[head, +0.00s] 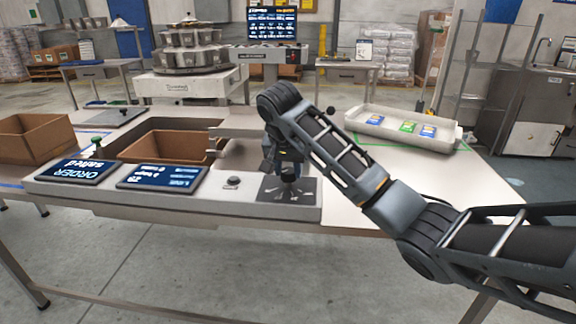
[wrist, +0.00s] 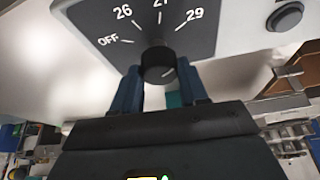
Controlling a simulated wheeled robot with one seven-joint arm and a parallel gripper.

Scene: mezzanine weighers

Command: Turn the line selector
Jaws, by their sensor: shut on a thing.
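The line selector is a round black knob (wrist: 157,64) on a dark dial plate (wrist: 110,22) with white marks reading OFF, 26, 27 (partly cut off) and 29. My gripper (wrist: 160,82) has its two blue fingers on either side of the knob and is shut on it. A small light mark shows at the knob's lower right in the wrist view; I cannot tell for certain which label it lines up with. In the head view my gripper (head: 288,172) points down at the dial plate (head: 272,193), at the right end of the grey console (head: 215,203), and mostly hides the knob.
A black push button (head: 232,181) sits left of the dial. Two screens, ORDER (head: 76,171) and LINE (head: 161,177), lie further left. A brown box (head: 165,148) stands behind the console. A white tray (head: 366,128) with several packets is at back right.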

